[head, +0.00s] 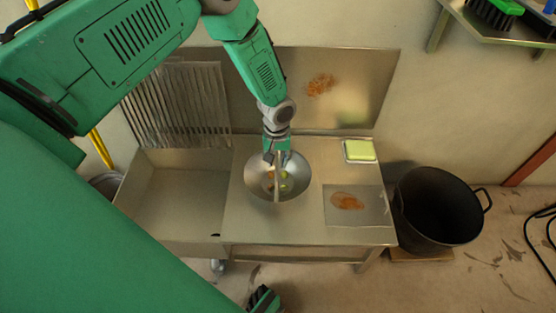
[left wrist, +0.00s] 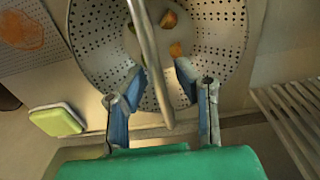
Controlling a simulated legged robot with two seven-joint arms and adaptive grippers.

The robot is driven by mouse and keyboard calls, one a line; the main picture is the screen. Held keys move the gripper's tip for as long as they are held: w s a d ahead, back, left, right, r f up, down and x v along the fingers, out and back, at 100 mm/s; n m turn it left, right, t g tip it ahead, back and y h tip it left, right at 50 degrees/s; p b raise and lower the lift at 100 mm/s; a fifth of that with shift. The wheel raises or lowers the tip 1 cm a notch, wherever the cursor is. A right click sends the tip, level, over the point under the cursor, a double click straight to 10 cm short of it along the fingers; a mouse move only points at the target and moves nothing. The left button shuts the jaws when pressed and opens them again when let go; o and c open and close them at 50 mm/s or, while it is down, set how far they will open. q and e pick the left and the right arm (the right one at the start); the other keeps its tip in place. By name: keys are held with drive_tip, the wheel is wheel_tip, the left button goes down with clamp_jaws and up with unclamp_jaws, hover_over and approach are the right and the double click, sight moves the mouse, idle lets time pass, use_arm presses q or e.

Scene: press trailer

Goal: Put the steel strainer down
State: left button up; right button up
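The steel strainer (head: 298,174) is a wide perforated bowl at the middle of the steel counter, and it appears to sit on the top. It fills the upper part of the left wrist view (left wrist: 215,35), with a bar handle (left wrist: 151,60) arching across it. A few green, red and orange food pieces (head: 284,187) lie inside. My left gripper (head: 277,160) is over the strainer's back part. In the left wrist view its two fingers (left wrist: 160,76) are spread on either side of the handle, with gaps visible. My right gripper does not show.
A sink basin (head: 180,200) with a ribbed drainboard (head: 178,105) is at left. A green-yellow sponge in a dish (head: 359,150) and a stained sheet (head: 375,205) lie at right. A black pot (head: 438,212) stands beyond the counter's right edge. A shelf (head: 490,30) holds brushes.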

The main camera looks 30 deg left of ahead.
use_arm(q)
drive_tip(key=shift+a, duration=0.2)
wheel_tip(320, 180, up, 12)
drive_tip(key=p, duration=0.4)
drive_tip(key=s+d+f+m+h, duration=0.1)
drive_tip(key=s+d+f, duration=0.2)
drive_tip(key=s, duration=0.4)
drive_tip(key=s+d+f+m, duration=0.2)
drive_tip(key=s+f, duration=0.1)
drive_tip(key=s, duration=0.3)
drive_tip(key=s+a+m+y, duration=0.1)
drive_tip(key=s+m, duration=0.2)
drive_tip(key=s, duration=1.4)
drive_tip(key=shift+s+a+r+m+t, duration=0.2)
drive_tip(key=shift+r+m+t, duration=0.1)
drive_tip(key=shift+m, duration=0.1)
drive_tip(key=shift+r, duration=0.1)
